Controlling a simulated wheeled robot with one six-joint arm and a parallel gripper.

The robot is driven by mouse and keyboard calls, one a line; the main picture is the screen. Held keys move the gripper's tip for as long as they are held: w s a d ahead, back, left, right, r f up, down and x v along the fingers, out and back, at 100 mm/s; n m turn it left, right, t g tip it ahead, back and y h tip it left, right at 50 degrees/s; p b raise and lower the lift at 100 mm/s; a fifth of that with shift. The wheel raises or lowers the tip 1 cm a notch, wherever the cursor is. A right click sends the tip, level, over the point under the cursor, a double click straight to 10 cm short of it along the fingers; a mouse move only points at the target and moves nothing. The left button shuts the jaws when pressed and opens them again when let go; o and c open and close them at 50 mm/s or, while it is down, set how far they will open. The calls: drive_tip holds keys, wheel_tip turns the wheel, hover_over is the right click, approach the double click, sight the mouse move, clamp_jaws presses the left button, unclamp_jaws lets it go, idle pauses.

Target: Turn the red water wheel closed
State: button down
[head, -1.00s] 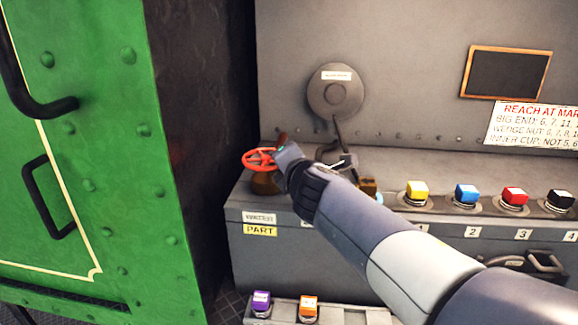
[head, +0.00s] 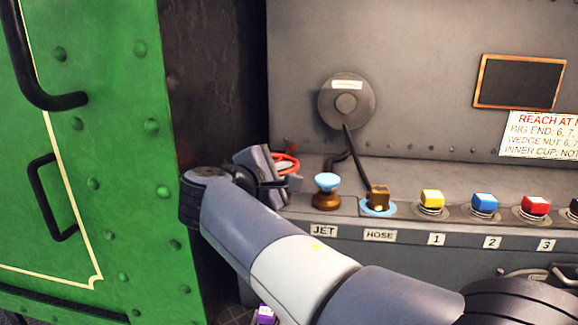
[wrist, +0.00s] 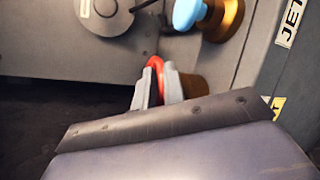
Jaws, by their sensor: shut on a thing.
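The red water wheel (head: 289,160) is at the left end of the grey ledge, partly hidden by my gripper in the head view. My gripper (wrist: 158,88) is shut on the wheel's rim; a short red piece of the wheel (wrist: 155,64) shows between and above the fingers in the wrist view. In the head view my gripper (head: 282,178) reaches the wheel from the left and front. Most of the wheel's rim and its base are hidden, so I cannot tell how far it is turned.
A blue-topped JET knob (head: 327,183) stands close to the right of the wheel. The brown HOSE fitting (head: 377,197) and several coloured buttons follow along the ledge. The green riveted panel (head: 85,150) is close to my wrist on the left.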

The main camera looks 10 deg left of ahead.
drive_tip(key=shift+s+a+f+m+g+h+p, duration=0.2)
drive_tip(key=shift+a+m+g+h+p, duration=0.1)
drive_tip(key=shift+m+h+p, duration=0.35)
drive_tip(key=c, duration=1.8)
unclamp_jaws()
drive_tip(key=shift+r+h, duration=0.1)
drive_tip(key=shift+h, duration=0.15)
drive_tip(key=shift+s+a, duration=0.2)
drive_tip(key=shift+s, duration=0.15)
drive_tip(key=v, duration=0.6)
drive_tip(key=shift+s, duration=0.3)
drive_tip(key=shift+a+r, duration=0.1)
